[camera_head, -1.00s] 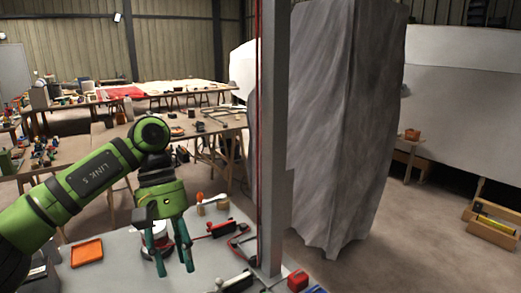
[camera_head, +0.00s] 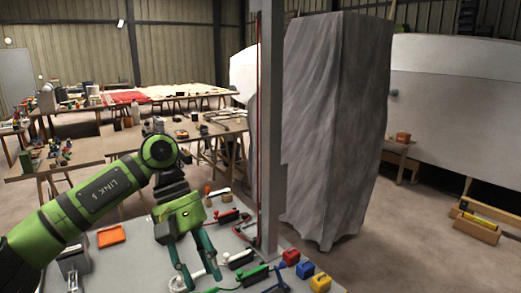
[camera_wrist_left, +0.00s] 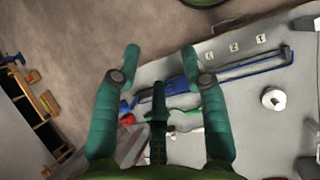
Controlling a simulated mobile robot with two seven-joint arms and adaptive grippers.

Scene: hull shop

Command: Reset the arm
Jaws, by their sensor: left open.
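My left arm comes in from the left, and its gripper (camera_head: 203,281) points down over the grey worktable (camera_head: 130,266). The fingers are apart with nothing between them. My right gripper is in neither view.
A grey post (camera_head: 268,130) rises from the table, with a tall draped block (camera_head: 335,130) behind it. An orange tray (camera_head: 111,236), a red clamp (camera_head: 226,216) and a blue box (camera_head: 307,268) are on the table. Open floor (camera_head: 420,245) lies to the right.

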